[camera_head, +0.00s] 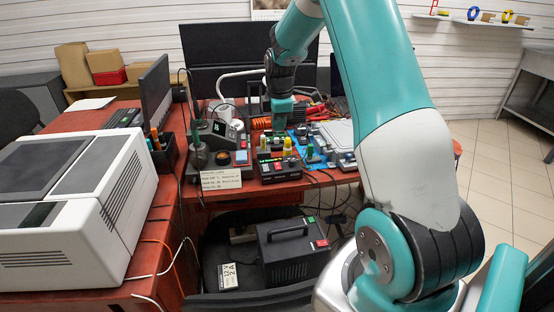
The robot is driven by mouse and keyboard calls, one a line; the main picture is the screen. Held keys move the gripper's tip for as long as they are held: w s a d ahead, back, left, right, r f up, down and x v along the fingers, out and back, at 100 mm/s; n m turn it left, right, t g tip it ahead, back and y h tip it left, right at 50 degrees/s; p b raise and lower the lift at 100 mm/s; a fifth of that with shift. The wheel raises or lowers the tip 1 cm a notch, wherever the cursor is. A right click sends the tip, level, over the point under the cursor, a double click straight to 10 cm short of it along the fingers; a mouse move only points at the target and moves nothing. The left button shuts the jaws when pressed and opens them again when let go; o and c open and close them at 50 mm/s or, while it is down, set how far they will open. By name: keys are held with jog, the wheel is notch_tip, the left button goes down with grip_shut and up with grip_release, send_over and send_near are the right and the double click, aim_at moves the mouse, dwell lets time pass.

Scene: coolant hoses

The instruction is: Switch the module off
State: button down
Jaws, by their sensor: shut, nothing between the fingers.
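A small black module (281,170) stands near the front edge of the red bench. It has a small green display and a red patch low on its front that may be a switch. Green- and yellow-topped fittings stand on or just behind it. My gripper (279,124) points down above and behind the module, shut and empty. Its fingertips are small and partly lost among the fittings, so I cannot tell whether they touch anything.
A handwritten card (221,179) stands left of the module, near a grey device with a round knob (212,157). A light grey tray (336,133) and red-handled tools (317,111) lie to the right. A large white machine (75,205) fills the left.

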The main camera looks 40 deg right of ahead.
aim_at(277, 164)
jog(key=f, duration=0.4)
jog(key=w+f+p, duration=0.1)
jog(key=f, duration=0.9)
jog(key=shift+w+d+p, duration=0.25)
jog(key=shift+d+p, duration=0.1)
jog(key=shift+d, duration=0.05)
